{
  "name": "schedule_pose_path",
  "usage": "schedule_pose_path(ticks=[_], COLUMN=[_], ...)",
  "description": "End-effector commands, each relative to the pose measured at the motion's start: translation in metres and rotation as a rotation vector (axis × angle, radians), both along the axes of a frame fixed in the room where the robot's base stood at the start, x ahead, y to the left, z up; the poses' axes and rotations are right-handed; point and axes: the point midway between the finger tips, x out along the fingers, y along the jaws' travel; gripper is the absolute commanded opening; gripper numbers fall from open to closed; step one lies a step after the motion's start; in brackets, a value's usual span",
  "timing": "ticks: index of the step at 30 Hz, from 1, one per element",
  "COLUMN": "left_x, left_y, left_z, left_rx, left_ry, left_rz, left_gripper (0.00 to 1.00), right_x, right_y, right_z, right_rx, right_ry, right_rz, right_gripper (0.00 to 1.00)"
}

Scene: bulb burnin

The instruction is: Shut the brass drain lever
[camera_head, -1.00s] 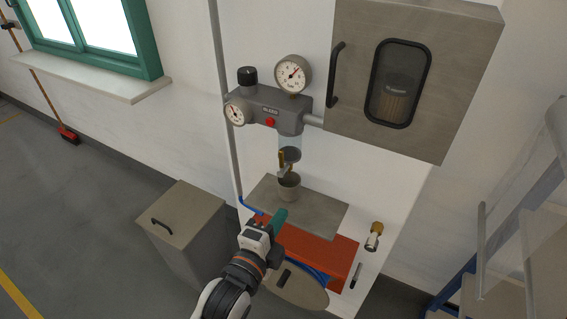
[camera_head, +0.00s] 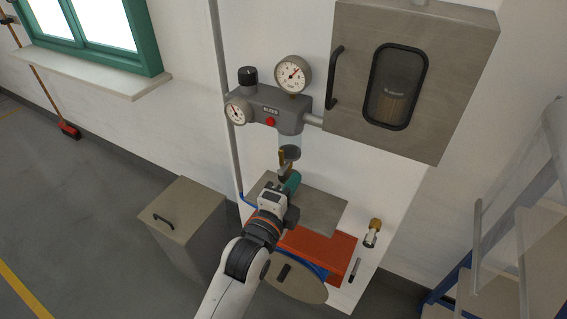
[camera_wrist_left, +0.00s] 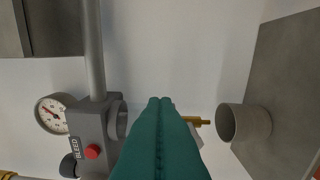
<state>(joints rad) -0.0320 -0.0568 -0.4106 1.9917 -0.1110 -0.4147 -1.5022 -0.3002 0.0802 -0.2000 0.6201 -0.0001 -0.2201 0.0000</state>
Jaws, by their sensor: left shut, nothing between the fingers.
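The brass drain lever (camera_head: 282,157) is a small brass piece below the clear bowl (camera_head: 289,142) of the grey regulator. In the left wrist view a brass part (camera_wrist_left: 201,122) pokes out from behind the fingers, pointing at the cup; the rest is hidden, and I cannot tell how the lever is turned. My left gripper (camera_head: 292,181), with green fingers, is shut and empty, just below the lever in the head view. Its fingertips (camera_wrist_left: 160,102) overlap the drain area in the wrist view; contact is unclear. My right gripper is not in view.
The regulator (camera_head: 270,108) has gauges and a red button. A grey cabinet (camera_head: 455,75) hangs at upper right. A metal bin (camera_head: 190,215) stands left of my arm.

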Motion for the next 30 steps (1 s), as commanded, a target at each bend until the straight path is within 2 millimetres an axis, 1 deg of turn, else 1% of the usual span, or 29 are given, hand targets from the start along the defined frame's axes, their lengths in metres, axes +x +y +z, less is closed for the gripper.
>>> schedule_pose_path(ticks=[1,4,6,9,15,26,30], left_x=[0.011,0.030,0.036,0.043,0.050,0.050,0.053], left_y=[-0.004,-0.012,0.001,0.011,0.022,0.022,0.023], left_z=[0.004,0.003,0.002,0.001,-0.001,-0.002,-0.001], left_rx=[-0.001,-0.001,0.006,0.004,0.001,-0.001,-0.012], left_ry=[-0.001,0.000,0.001,0.000,0.000,0.000,0.006], left_rz=[0.000,-0.001,0.002,0.000,0.000,0.000,0.000], left_gripper=[0.00,0.00,0.00,0.00,0.00,0.00,0.00], right_x=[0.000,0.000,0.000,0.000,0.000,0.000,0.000], right_y=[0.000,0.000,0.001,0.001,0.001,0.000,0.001], right_z=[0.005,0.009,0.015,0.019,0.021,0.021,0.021], right_rx=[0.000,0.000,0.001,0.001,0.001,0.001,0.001], right_ry=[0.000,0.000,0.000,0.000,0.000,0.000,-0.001], right_rz=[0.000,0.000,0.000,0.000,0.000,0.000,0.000], right_gripper=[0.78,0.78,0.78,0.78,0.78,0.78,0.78])
